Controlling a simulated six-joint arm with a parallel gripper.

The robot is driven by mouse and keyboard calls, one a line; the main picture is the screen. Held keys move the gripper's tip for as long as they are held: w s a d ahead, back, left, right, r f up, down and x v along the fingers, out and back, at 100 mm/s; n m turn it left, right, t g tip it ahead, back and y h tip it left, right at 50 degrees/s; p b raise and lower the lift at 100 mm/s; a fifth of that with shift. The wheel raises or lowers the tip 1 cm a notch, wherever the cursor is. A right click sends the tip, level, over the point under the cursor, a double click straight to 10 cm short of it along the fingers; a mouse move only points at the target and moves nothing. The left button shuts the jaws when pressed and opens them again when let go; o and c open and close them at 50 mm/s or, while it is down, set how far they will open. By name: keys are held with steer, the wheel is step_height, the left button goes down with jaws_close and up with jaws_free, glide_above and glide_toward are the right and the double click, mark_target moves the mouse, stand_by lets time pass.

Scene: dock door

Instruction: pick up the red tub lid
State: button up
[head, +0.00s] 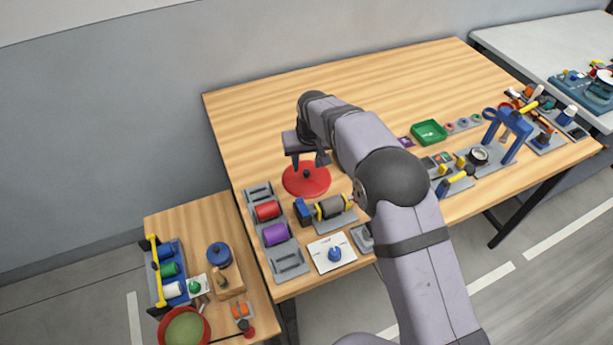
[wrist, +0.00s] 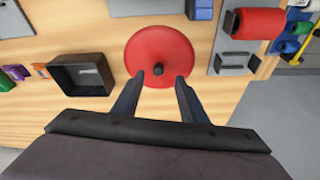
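The red tub lid (head: 306,180) is a round red disc with a small dark knob at its centre. It lies flat on the wooden table, left of the middle in the head view. In the wrist view the lid (wrist: 160,50) is at the top centre, its knob (wrist: 158,69) nearest my fingertips. My gripper (head: 308,163) is above the lid, its fingers pointing down. In the wrist view my gripper (wrist: 168,74) is open, with its two fingertips apart at either side below the knob and nothing between them.
A dark open box (wrist: 83,75) stands left of the lid in the wrist view. A rack with a red roll (head: 267,210) and a purple roll (head: 275,234) is near the table's left edge. A green tray (head: 429,131) lies to the right. The table behind is bare.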

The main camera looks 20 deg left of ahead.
mark_target(307, 171)
steer(key=p+x, duration=0.2)
steer(key=x, duration=0.1)
steer(key=shift+w+d+f, duration=0.1)
steer(key=shift+w+d, duration=0.05)
steer(key=shift+p+x, duration=0.35)
steer(key=shift+x, duration=0.55)
jaws_close()
